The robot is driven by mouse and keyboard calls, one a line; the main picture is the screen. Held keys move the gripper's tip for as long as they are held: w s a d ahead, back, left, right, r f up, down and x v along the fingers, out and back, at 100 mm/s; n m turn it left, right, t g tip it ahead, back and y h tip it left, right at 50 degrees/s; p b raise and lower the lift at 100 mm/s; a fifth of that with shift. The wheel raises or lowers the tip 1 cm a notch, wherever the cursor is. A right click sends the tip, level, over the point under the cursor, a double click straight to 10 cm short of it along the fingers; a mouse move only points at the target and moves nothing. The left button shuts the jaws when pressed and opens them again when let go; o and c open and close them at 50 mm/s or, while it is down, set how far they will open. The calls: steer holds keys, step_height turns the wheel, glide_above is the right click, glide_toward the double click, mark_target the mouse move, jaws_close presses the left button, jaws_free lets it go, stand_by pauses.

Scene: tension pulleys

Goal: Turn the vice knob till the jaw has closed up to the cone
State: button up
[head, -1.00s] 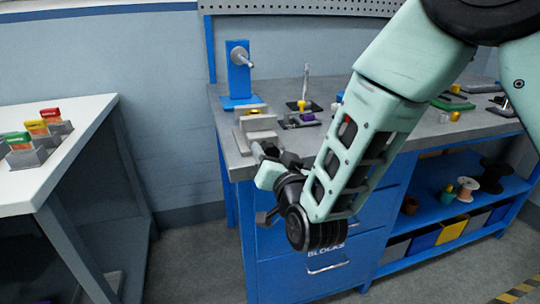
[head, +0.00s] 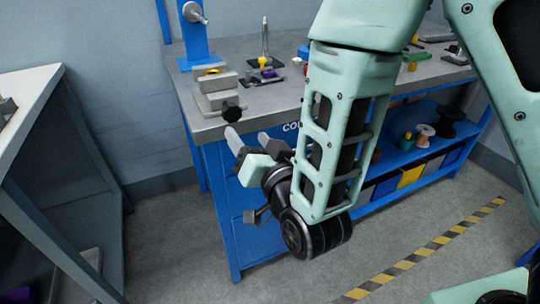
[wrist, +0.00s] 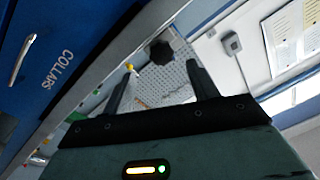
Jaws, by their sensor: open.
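The grey vice (head: 218,101) stands on the left front corner of the workbench. Its black lobed knob (head: 231,112) faces the front edge. A small yellow piece (head: 212,72) shows at the top of the vice between the grey blocks; it may be the cone, but most of it is hidden. My gripper (head: 249,137) is open and empty, in front of and slightly below the knob, apart from it. In the wrist view the dark knob (wrist: 160,52) lies just beyond the gap between my two fingertips (wrist: 161,69), roughly centred.
A blue stand (head: 195,40) with a grey spindle is behind the vice. A dark tray (head: 262,78) with a post and purple and yellow parts is to its right. A white table (head: 30,90) stands at left. The floor before the bench is clear.

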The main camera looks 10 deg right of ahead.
mark_target(233, 116)
steer(key=p+v, duration=0.7)
steer(key=p, duration=0.3)
steer(key=shift+s, duration=0.4)
steer(key=shift+d+r, duration=0.15)
steer(key=w+a+n+b, duration=0.1)
steer(key=w+a, duration=0.1)
steer(key=w, duration=0.3)
steer(key=w+a+n+b, duration=0.1)
steer(key=w+n+b, duration=0.1)
steer(key=w, duration=0.4)
steer(key=w+a+n+h+b, duration=0.1)
steer(key=w+a, duration=0.1)
steer(key=w, duration=0.4)
steer(key=shift+a+r+n, duration=0.3)
steer(key=shift+a+r, duration=0.1)
stand_by(0.4)
